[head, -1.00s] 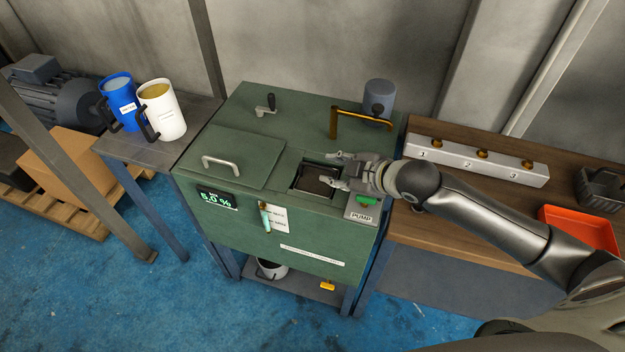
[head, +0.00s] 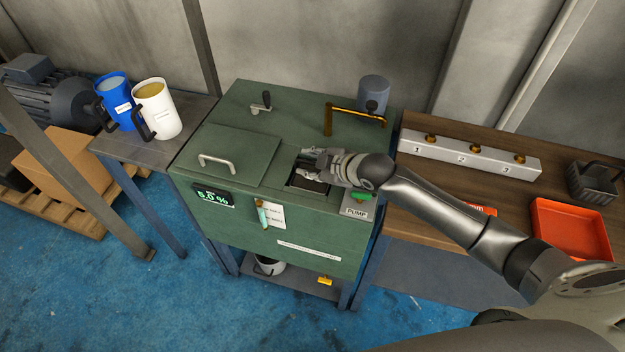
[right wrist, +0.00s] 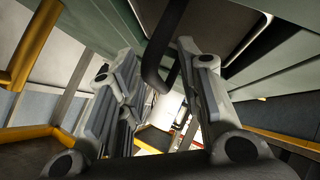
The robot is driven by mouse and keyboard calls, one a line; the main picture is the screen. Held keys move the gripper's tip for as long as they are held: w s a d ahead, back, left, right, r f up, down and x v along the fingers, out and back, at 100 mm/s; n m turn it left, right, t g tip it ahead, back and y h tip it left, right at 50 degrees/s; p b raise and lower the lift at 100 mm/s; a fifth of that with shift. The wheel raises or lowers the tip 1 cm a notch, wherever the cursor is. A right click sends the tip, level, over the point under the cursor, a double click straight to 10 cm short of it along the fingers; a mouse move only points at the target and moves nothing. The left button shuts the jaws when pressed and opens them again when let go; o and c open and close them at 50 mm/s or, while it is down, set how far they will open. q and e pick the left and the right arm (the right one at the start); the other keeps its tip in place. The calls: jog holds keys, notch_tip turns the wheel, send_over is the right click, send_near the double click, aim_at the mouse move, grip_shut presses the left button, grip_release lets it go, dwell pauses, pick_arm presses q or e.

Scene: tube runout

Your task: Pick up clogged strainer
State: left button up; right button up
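The clogged strainer (head: 308,184) shows as a dark patch in the square opening of the green tank's top; most of it is hidden by my right gripper. My right gripper (head: 304,160) is low over that opening, its fingers pointing left. In the right wrist view a dark bent bar (right wrist: 163,58), which looks like the strainer's handle, hangs between the two fingers of the right gripper (right wrist: 162,88). The fingers stand apart, and I see no clear grip on the bar. My left gripper is not in view.
The green tank (head: 225,150) carries a lid handle, a brass pipe (head: 345,110) and a green pump button (head: 362,196). On the right bench are a numbered block (head: 470,157), a dark basket (head: 593,183) and an orange tray (head: 568,228). Two jugs (head: 155,108) stand left.

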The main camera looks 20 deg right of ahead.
grip_shut()
dwell(0.4)
